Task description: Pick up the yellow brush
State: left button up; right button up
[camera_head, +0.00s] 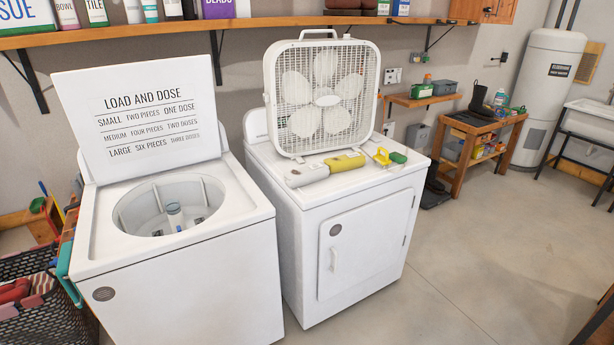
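A small yellow item with a raised handle, which looks like the yellow brush (382,156), lies on the top right of the white dryer (385,182). A small green item (398,157) sits just right of it. A yellow cylinder (345,162) and a white cylinder (307,175) lie to its left along the dryer's front edge. The brush's bristles are too small to make out. Neither of my grippers shows in this view.
A white box fan (322,95) stands on the dryer behind these items. An open-lidded washer (185,285) stands to the left. A wooden cart (484,125) and a water heater (550,95) stand at the back right. The floor (480,260) right of the dryer is clear.

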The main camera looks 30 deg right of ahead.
aim_at(381, 160)
jog(key=l+z, duration=0.15)
jog(key=z, duration=1.35)
